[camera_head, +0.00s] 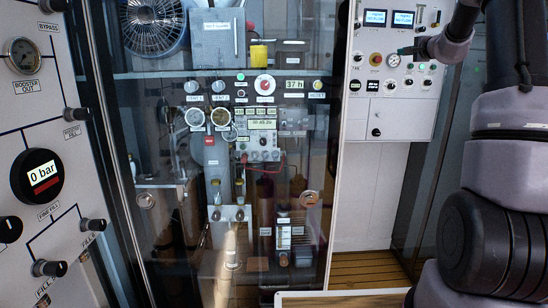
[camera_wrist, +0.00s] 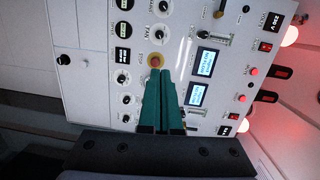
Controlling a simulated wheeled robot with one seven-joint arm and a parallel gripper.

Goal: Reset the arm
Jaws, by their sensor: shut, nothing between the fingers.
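My arm comes in from the right side of the head view. My gripper (camera_head: 405,51) reaches in front of the white control panel (camera_head: 387,105) at the upper right. In the wrist view, the teal fingers of my gripper (camera_wrist: 159,76) are together, with nothing between them. Their tips appear just below a red button on a yellow base (camera_wrist: 156,61) on the panel. The red button also shows in the head view (camera_head: 393,60), just left of the fingers. I cannot tell whether the tips touch the panel.
A glass-fronted cabinet (camera_head: 160,250) with gauges stands in the middle. A panel with a "0 bar" display (camera_head: 42,172) and several knobs is at the left. Two lit screens (camera_head: 375,17) (camera_head: 403,19) sit on the control panel. Wooden floor (camera_head: 365,270) shows below.

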